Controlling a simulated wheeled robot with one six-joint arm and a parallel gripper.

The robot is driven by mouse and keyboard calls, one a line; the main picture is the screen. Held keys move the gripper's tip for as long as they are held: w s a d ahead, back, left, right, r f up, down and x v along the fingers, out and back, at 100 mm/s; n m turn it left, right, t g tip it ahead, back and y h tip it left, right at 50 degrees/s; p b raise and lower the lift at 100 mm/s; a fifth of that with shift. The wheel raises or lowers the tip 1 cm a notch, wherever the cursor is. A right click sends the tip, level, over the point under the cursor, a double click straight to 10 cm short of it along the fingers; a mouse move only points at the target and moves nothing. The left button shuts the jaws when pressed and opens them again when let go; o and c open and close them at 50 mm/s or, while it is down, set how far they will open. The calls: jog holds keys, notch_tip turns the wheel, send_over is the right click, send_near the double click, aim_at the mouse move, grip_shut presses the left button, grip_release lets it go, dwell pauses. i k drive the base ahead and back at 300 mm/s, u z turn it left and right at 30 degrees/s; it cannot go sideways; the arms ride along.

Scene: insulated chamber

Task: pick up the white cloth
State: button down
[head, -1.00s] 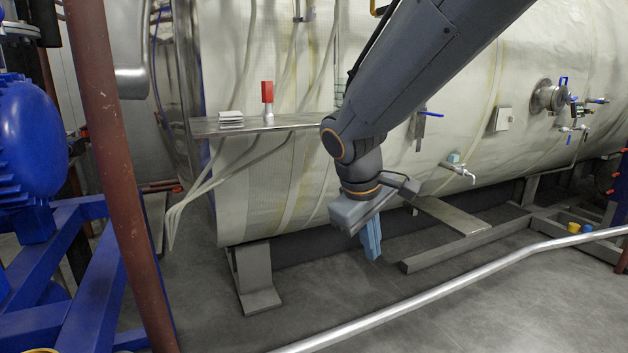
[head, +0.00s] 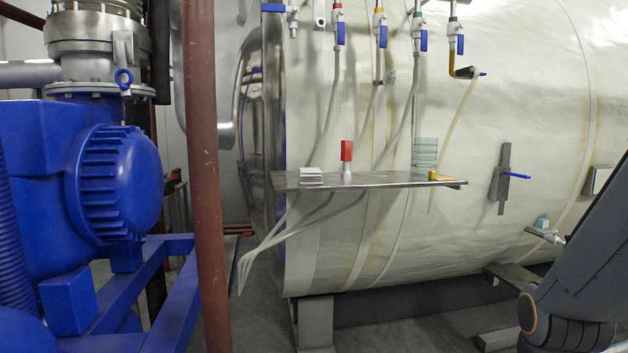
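A small stack of white folded layers, which looks like the white cloth (head: 312,177), lies at the left end of a grey metal shelf (head: 395,182). The shelf stands out from the side of a large cream insulated tank. My gripper is out of the picture. Only part of my arm shows at the lower right, well to the right of the shelf and lower than it.
A red-capped bottle (head: 346,152) stands right of the cloth. A pale green stack (head: 425,154) and a yellow item (head: 437,176) are farther right. A brown-red post (head: 207,190) and blue machine (head: 105,180) stand left. Hoses (head: 325,110) hang behind the shelf.

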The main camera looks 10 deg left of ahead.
aim_at(306, 175)
jog(key=z, duration=0.05)
jog(key=k, duration=0.5)
jog(key=u, duration=0.9)
jog(key=i, duration=0.55)
jog(key=z, duration=0.05)
